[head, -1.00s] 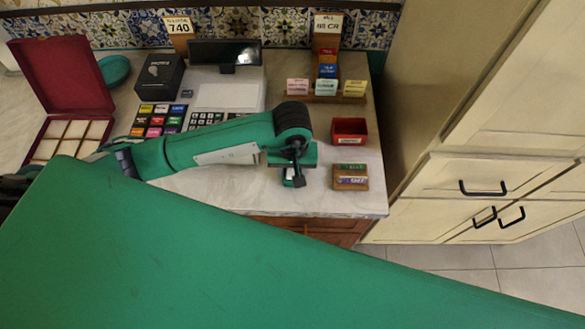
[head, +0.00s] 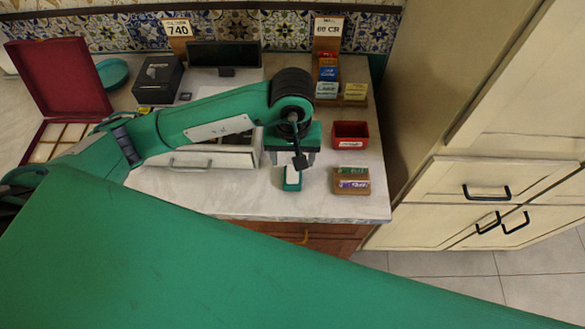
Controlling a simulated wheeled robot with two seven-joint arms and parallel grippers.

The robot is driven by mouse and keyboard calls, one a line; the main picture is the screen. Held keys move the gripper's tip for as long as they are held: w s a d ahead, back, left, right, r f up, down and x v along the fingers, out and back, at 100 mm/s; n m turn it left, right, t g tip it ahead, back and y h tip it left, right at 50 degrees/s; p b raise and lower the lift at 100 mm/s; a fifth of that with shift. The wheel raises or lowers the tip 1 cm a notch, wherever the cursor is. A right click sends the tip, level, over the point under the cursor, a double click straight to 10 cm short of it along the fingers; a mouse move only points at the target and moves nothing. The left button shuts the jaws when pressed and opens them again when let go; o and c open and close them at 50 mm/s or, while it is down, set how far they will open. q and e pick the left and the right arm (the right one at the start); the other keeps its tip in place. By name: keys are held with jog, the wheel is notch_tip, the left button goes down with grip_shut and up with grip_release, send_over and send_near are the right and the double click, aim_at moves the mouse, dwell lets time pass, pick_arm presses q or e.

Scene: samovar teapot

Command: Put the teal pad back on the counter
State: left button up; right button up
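A small teal pad (head: 292,184) with a pale top stands near the front edge of the counter (head: 225,200), left of a wooden block. My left gripper (head: 292,160) is just above and behind it, pointing down. Its two grey fingers look spread apart, with the pad's pale top showing below and between them. The pad appears to rest on the counter; any contact with the fingers is too small to tell. My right gripper is not in view.
A red open box (head: 350,135) and a wooden block with green and purple labels (head: 351,182) stand to the right. A cash register (head: 215,158) is partly hidden behind my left arm. A large green surface fills the foreground.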

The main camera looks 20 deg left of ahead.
aim_at(293, 173)
pick_arm(q)
jog(key=shift+r+b, duration=0.4)
jog(key=shift+r, duration=1.7)
jog(key=shift+s+f, duration=0.1)
jog(key=shift+s, duration=0.05)
